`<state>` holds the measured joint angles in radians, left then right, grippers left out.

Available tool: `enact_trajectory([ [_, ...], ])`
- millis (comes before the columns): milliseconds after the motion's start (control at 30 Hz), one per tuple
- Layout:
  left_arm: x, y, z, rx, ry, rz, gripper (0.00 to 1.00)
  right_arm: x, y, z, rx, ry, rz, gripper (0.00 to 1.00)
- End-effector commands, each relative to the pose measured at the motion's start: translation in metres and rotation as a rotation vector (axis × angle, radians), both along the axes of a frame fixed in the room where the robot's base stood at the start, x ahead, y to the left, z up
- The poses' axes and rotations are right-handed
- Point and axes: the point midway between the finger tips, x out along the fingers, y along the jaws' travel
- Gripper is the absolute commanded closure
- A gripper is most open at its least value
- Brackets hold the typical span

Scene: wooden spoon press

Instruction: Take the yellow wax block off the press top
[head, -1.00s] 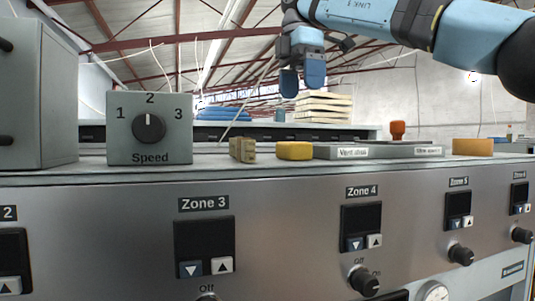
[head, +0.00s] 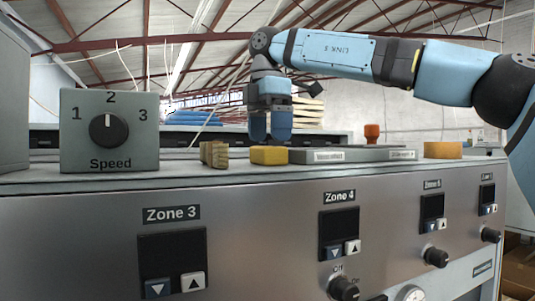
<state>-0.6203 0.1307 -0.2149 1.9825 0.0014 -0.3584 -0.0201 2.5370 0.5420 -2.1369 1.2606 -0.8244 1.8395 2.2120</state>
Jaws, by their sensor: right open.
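The yellow wax block (head: 269,156) lies on the press top (head: 180,178), near its front edge. My right gripper (head: 270,138) points down with its two blue fingers apart and empty. Its fingertips appear just above or behind the wax block, close to its upper edge in the picture. I cannot tell the exact depth between them or whether they touch. My left gripper is not in view.
A brush-like block (head: 214,154) sits just left of the wax. A flat grey labelled plate (head: 345,155) lies close on its right. Farther right are an orange block (head: 443,150) and a red-orange handled thing (head: 372,133). The speed box (head: 109,131) stands at left.

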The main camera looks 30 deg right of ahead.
Motion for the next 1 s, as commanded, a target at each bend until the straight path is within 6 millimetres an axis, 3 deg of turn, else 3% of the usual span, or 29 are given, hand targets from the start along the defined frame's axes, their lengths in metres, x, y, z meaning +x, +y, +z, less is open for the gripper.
enact_trajectory([
  [100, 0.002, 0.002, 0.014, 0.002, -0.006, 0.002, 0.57, -0.002, 0.001, -0.015, -0.002, 0.002, 0.002, 0.0],
  [233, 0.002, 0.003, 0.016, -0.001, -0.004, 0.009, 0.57, -0.001, 0.002, -0.033, 0.0, 0.001, 0.0, 0.0],
  [533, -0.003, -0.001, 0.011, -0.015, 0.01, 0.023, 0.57, -0.001, 0.002, -0.041, 0.001, 0.0, -0.001, 0.0],
  [733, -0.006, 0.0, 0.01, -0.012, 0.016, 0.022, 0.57, -0.001, 0.002, -0.041, 0.001, 0.0, -0.001, 0.42],
  [1000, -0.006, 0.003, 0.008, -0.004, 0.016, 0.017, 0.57, -0.001, 0.002, -0.039, 0.001, -0.001, -0.001, 0.42],
])
